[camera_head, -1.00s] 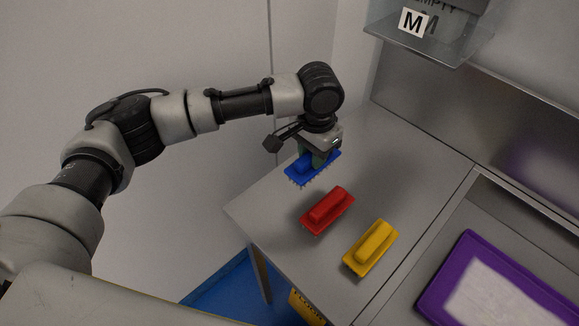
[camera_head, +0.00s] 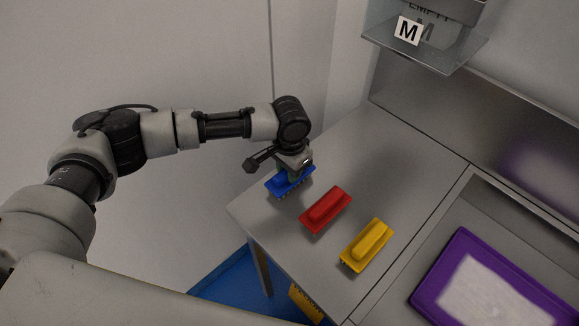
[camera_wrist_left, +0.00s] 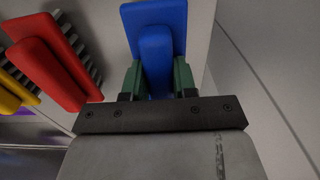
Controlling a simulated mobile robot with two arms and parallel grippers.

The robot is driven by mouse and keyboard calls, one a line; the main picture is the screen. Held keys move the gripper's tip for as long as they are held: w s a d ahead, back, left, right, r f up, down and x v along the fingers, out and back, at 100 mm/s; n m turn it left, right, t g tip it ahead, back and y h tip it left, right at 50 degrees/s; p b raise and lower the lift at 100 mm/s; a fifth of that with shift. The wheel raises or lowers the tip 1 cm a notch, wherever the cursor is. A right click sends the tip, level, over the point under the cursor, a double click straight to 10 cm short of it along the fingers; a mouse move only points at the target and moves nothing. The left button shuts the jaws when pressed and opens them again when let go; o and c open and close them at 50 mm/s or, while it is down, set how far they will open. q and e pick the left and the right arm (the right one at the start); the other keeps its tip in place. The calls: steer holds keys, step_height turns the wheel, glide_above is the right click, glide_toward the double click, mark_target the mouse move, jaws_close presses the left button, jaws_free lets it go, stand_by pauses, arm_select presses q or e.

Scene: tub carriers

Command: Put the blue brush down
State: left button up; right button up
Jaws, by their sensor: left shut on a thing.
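The blue brush (camera_head: 281,184) is at the left end of the grey counter, bristles down, beside the red brush. My left gripper (camera_head: 293,173) is over it and shut on its handle. In the left wrist view the green fingers (camera_wrist_left: 157,80) clasp the handle of the blue brush (camera_wrist_left: 156,22) from both sides. The gripper and the brush body hide the bristle tips in part, so I cannot tell whether they touch the counter. My right gripper is in neither view.
A red brush (camera_head: 326,209) and a yellow brush (camera_head: 367,245) lie on the counter (camera_head: 390,155) in a row to the right. A purple-rimmed tray (camera_head: 431,287) is further right. A clear shelf (camera_head: 425,52) marked M hangs above. The counter behind the brushes is bare.

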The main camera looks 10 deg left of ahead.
arm_select(q)
steer(key=shift+f, duration=0.1)
steer(key=o, duration=0.9)
steer(key=shift+f+b, duration=0.2)
steer(key=shift+b, duration=0.45)
steer(key=shift+r+b, duration=0.2)
steer(key=shift+b, duration=0.15)
steer(key=r, duration=0.3)
steer(key=r+b, duration=0.1)
steer(key=r, duration=0.6)
steer(key=shift+w+d+r, duration=0.35)
